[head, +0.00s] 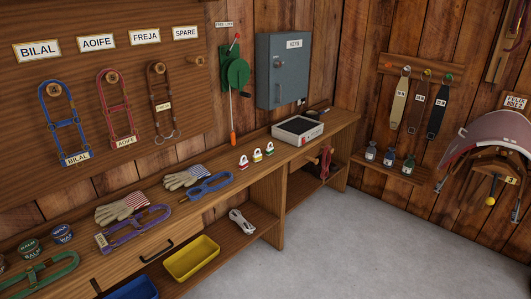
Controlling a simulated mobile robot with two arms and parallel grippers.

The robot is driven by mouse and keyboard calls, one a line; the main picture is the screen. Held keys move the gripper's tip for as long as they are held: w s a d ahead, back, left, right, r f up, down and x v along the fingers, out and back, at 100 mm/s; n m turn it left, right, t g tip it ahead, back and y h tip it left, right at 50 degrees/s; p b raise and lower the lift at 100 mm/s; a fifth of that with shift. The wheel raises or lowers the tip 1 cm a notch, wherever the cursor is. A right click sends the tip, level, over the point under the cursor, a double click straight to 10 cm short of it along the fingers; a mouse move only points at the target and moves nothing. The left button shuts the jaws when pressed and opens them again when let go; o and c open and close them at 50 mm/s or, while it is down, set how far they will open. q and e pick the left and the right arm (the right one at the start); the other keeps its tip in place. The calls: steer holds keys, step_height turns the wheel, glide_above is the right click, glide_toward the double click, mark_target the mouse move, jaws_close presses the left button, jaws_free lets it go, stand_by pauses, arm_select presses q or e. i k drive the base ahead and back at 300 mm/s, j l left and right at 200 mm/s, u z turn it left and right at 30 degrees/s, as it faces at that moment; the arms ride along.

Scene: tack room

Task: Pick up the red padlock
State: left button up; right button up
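Several small things that look like padlocks stand in a short row on the wooden bench top, in the right half of the head view's bench. The leftmost, with red and white on it, looks like the red padlock (243,163). A yellow padlock (257,156) stands just right of it, and a third padlock (269,149) with a whitish and dark body stands further right. They are small, so their exact colours are hard to tell. All stand apart with nothing covering them. Neither of my grippers shows in the view.
A grey tray box (298,141) sits right of the padlocks. Gloves and a blue halter (208,186) lie to the left. A grey key cabinet (284,98) hangs above. A screwdriver-like tool with an orange handle (233,139) hangs behind. The floor (330,235) in front is clear.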

mark_target(243, 164)
steer(key=u, duration=0.25)
steer(key=i+l+u, duration=0.2)
steer(key=i+u, duration=0.25)
steer(key=i+l+u, duration=0.2)
steer(key=l+u, duration=0.25)
steer(key=j, duration=0.15)
